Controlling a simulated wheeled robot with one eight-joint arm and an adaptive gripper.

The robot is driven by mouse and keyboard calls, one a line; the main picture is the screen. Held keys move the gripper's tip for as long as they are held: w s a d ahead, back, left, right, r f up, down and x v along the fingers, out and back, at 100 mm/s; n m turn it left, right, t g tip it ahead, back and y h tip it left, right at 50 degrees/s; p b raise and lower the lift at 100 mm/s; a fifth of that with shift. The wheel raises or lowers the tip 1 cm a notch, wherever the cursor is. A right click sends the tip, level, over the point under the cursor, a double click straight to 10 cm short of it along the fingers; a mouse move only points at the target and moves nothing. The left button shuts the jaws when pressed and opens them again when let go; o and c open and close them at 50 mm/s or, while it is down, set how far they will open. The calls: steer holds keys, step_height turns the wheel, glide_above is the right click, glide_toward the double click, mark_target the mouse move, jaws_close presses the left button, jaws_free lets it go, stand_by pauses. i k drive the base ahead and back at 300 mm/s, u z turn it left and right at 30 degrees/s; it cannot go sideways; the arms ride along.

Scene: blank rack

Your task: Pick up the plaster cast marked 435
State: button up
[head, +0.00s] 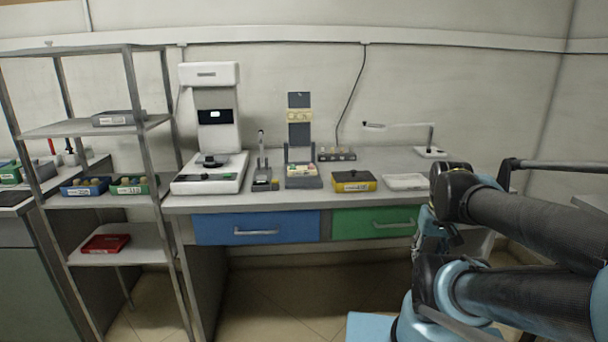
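No marking 435 can be read in this head view. A blue tray (84,188) and a green tray (130,187) with small pale, rounded pieces stand side by side on the middle shelf of the rack; these may be plaster casts, but their labels are too small to read. My arm is folded at the right, in front of the bench. My gripper (432,243) seems to hang at its near end, well to the right of the trays; its fingers are not clear.
The grey open rack (95,129) stands left of the bench (370,162). A white instrument (212,120), a small stand (301,178), a yellow box (354,181) and a white tray (405,182) occupy the bench. A red box (106,243) lies on the low shelf.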

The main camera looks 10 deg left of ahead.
mark_target(300, 170)
steer(key=u, duration=0.5)
steer(key=k, duration=1.1)
steer(key=z, duration=0.25)
steer(key=i, duration=1.55)
steer(key=u, duration=0.35)
